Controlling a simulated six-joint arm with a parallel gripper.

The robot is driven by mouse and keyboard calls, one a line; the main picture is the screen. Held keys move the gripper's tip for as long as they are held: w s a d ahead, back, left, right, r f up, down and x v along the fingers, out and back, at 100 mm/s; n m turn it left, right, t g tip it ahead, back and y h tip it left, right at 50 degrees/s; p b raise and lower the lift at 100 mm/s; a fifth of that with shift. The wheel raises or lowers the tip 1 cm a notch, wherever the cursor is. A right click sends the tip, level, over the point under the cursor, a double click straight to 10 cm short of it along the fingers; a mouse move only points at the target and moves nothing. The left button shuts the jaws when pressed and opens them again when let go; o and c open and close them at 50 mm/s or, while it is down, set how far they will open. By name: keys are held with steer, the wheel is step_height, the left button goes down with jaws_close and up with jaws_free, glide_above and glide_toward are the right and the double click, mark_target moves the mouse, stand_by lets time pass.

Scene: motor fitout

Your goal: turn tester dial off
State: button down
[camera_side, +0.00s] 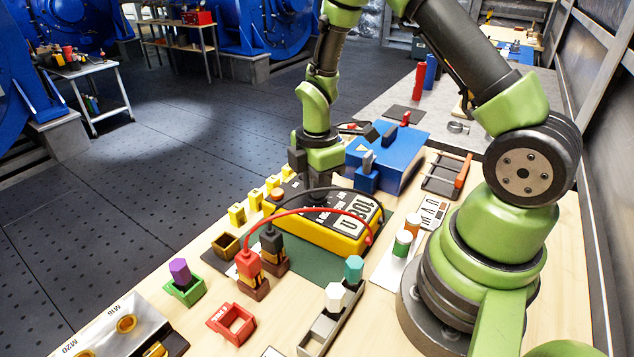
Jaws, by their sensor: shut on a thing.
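The tester (335,235) is a yellow box with a dark top face and a display reading about 108 Ω. It lies on a green mat (315,263) near the middle of the bench. My gripper (318,188) points down onto the tester's top face, toward its far left part. It is shut on the dial, which is mostly hidden behind the fingers, so I cannot read its setting.
Red and black leads arch over the tester to a red plug (248,265) and a black plug (272,243). A blue box (400,165) stands close behind. Yellow blocks (237,214) line the left edge.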

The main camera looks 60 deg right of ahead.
steer(key=m, duration=0.5)
steer(key=shift+m, duration=0.3)
stand_by(0.4)
steer(key=c, duration=1.2)
jaws_free()
step_height(320, 180, up, 9)
steer(key=shift+f, duration=0.15)
steer(key=shift+r, duration=0.65)
